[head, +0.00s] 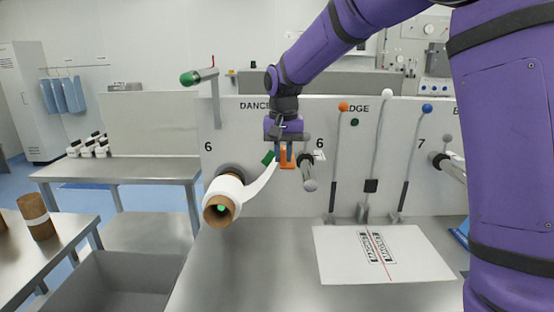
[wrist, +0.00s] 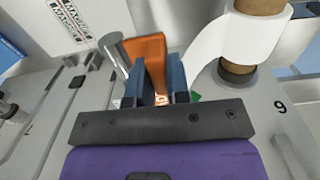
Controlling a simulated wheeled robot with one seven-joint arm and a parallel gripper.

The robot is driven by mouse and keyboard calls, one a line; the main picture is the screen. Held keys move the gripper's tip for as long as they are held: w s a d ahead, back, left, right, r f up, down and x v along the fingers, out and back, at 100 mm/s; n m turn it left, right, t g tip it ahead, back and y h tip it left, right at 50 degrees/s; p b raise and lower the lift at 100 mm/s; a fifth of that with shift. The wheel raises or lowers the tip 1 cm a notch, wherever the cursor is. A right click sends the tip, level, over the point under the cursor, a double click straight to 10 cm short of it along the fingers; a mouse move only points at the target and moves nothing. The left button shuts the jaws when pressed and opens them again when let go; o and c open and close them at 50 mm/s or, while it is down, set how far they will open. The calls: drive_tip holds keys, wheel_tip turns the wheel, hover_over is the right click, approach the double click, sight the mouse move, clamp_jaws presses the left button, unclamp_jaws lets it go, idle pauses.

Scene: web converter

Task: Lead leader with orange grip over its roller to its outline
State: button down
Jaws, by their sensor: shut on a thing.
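The orange grip (head: 287,160) is held in my gripper (head: 285,145), just in front of the upright panel. In the wrist view the orange grip (wrist: 148,50) shows between and beyond the blue fingers (wrist: 164,80). The white leader (head: 262,183) runs slanting from the white roll (head: 226,190) up to the grip. A metal roller (head: 309,178) sticks out from the panel just right of the grip; it also shows in the wrist view (wrist: 114,54). The leader is not seen over this roller. I cannot make out which mark is the outline.
A white sheet (head: 335,262) with printed labels and a red line lies on the metal table (head: 262,275). Levers with orange (head: 343,107), white (head: 387,94) and blue (head: 427,108) knobs stand to the right. A green-ended handle (head: 190,78) juts out upper left.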

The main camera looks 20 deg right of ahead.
drive_tip(key=shift+s+d+r, duration=0.1)
drive_tip(key=shift+d+r, duration=0.2)
drive_tip(key=shift+s+d, duration=2.15)
drive_tip(key=shift+d, duration=5.3)
hover_over(370, 258)
drive_tip(key=shift+w+f, duration=0.1)
drive_tip(key=shift+f, duration=15.7)
drive_tip(key=shift+f, duration=0.35)
